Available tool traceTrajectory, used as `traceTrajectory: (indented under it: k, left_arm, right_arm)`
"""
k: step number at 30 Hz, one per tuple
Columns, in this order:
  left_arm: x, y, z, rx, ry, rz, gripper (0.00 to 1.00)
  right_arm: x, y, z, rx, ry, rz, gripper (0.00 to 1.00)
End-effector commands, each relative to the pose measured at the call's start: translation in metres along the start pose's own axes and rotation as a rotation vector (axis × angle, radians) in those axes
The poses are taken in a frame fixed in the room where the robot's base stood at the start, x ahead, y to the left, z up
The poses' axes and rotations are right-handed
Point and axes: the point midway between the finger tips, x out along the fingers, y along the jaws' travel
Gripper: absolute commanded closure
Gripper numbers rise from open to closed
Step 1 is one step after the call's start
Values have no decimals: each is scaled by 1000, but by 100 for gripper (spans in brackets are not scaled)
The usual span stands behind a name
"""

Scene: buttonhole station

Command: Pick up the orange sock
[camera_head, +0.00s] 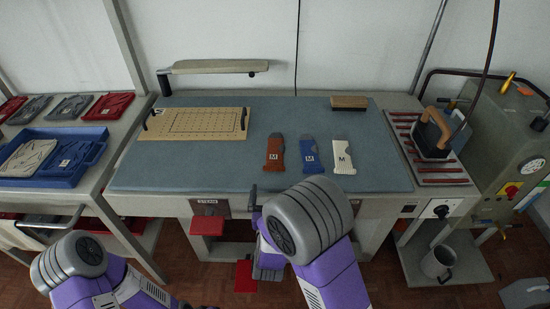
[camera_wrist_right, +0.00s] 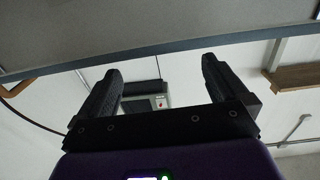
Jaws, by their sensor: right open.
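The orange sock (camera_head: 273,155) lies flat on the blue-grey mat of the table (camera_head: 210,172), near its front middle, with a white label marked M. A blue sock (camera_head: 310,155) and a cream sock (camera_head: 342,157) lie in a row to its right. My right gripper (camera_head: 254,196) is at the table's front edge, below and slightly left of the orange sock, and mostly hidden by my own arm. In the right wrist view its two black fingers (camera_wrist_right: 161,70) are apart with nothing between them. No sock shows there. My left gripper is not visible.
A wooden gridded board (camera_head: 195,124) lies at the table's back left and a wooden brush-like block (camera_head: 349,102) at the back right. An iron (camera_head: 432,132) stands on a rack at right. A blue tray (camera_head: 60,176) sits on the left table. Mat around the socks is clear.

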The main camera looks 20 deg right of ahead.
Motion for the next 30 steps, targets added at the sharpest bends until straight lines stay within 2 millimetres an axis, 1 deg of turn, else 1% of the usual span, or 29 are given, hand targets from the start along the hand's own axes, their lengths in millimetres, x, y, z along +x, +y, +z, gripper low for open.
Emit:
traceTrajectory:
  k: [1, 3, 8, 15, 18, 21, 26, 29, 30]
  left_arm:
    - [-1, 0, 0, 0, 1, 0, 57]
    - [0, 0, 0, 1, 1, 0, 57]
    - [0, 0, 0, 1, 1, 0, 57]
    - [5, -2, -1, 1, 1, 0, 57]
    - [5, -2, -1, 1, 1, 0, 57]
    - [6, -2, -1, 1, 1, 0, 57]
    - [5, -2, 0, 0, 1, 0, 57]
    - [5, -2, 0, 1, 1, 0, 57]
    - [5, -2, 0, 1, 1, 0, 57]
  right_arm:
    - [8, 1, -1, 0, 2, 2, 0]
    - [15, 0, -2, -1, 1, 0, 0]
    - [24, 0, -1, 1, 0, 1, 0]
    - [58, 0, -1, 0, 2, 0, 0]
    - [68, 0, -1, 0, 1, 0, 0]
    - [71, 0, -1, -1, 0, -1, 0]
    - [70, 0, -1, -1, 0, -1, 0]
    - [70, 0, -1, -1, 0, -1, 14]
    - [70, 0, -1, -1, 0, -1, 20]
